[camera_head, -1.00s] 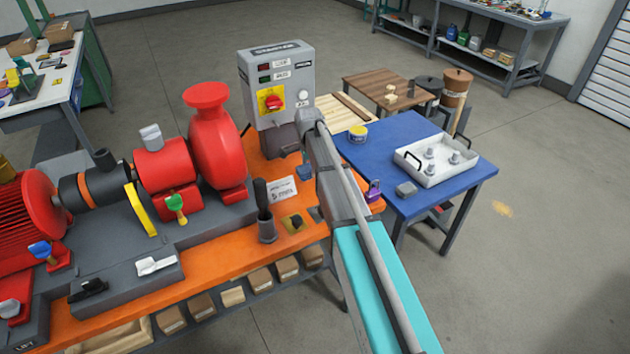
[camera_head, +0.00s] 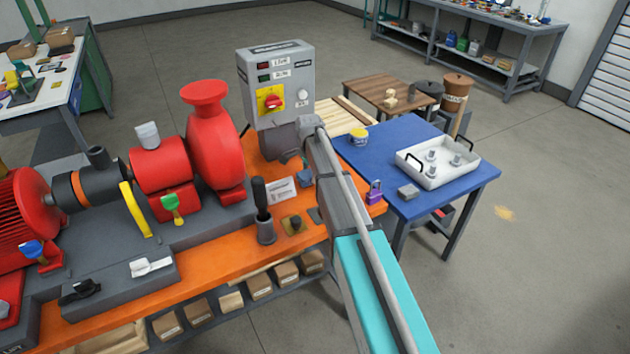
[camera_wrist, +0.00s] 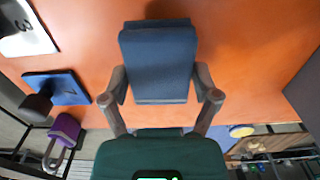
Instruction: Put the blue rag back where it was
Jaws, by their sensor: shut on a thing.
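The blue rag (camera_wrist: 158,55) is a folded, dark blue block in the wrist view. My gripper (camera_wrist: 162,97) is shut on it, with one finger on each side. The rag is over the orange bench top (camera_wrist: 240,60), and a dark shadow shows at its far end. I cannot tell whether it touches the bench. In the head view my arm covers most of the gripper near the grey control box (camera_head: 276,85), and I cannot make out the rag for sure there.
A blue plate with a dark knob (camera_wrist: 57,88), a white card (camera_wrist: 25,30) and a purple padlock (camera_wrist: 65,130) lie left of the rag in the wrist view. The red pump (camera_head: 214,140) stands left of my arm. A blue table (camera_head: 385,160) holds a white tray (camera_head: 438,162).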

